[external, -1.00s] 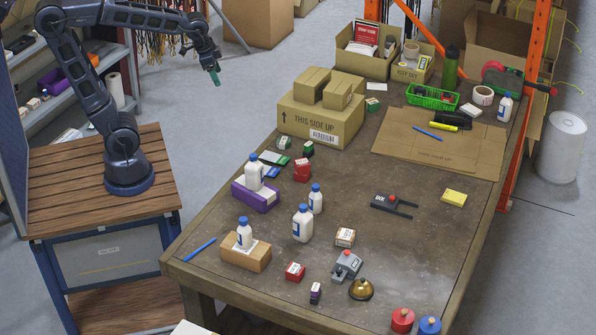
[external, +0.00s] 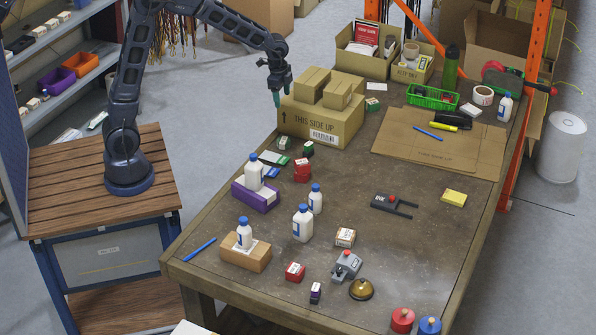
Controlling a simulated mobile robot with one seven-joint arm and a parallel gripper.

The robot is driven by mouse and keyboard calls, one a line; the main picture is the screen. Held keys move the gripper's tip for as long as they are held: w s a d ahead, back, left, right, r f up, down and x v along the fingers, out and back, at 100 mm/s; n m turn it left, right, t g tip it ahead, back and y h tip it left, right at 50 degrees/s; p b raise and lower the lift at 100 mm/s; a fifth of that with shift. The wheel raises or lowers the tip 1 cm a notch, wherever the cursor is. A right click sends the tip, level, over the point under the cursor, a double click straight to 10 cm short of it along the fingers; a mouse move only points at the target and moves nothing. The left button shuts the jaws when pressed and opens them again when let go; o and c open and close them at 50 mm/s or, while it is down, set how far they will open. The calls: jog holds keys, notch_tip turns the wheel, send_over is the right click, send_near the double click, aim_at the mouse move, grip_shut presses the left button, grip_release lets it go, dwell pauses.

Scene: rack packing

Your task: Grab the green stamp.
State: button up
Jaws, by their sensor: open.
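A small dark green block (external: 308,149), which looks like the green stamp, stands on the workbench (external: 400,260) just in front of the big cardboard box. A small green and white item (external: 284,142) lies to its left, too small to make out clearly. My gripper (external: 277,99) points down with teal fingertips, open and empty. In the picture it is up and to the left of the green block, by the left edge of the big box and apart from the block.
The big cardboard box (external: 330,124) with smaller boxes on top stands right beside my gripper. A red box (external: 302,170), white bottles (external: 303,223) and a purple box (external: 256,195) stand nearer. The bench's middle is mostly clear.

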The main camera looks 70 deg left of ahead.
aim_at(308, 144)
jog(key=w+f+m, duration=0.1)
jog(key=w+f, duration=0.2)
jog(key=f, duration=0.2)
jog(key=w+f+m, duration=0.1)
jog(key=w+f, duration=0.2)
jog(key=f, duration=0.3)
jog(key=w+f+m+g, duration=0.1)
jog(key=w+f, duration=0.3)
jog(key=f, duration=0.1)
jog(key=shift+w+d+f, duration=0.1)
jog(key=shift+f, duration=0.25)
notch_tip(308, 144, down, 6)
jog(key=shift+r, duration=0.15)
jog(key=shift+w+a+f, duration=0.1)
jog(key=shift+a+f, duration=0.05)
jog(key=shift+f, duration=1.15)
jog(key=shift+w+a+f, duration=0.1)
jog(key=shift+f, duration=1.2)
jog(key=c, duration=1.1)
jog(key=shift+o, duration=0.2)
jog(key=shift+r, duration=0.1)
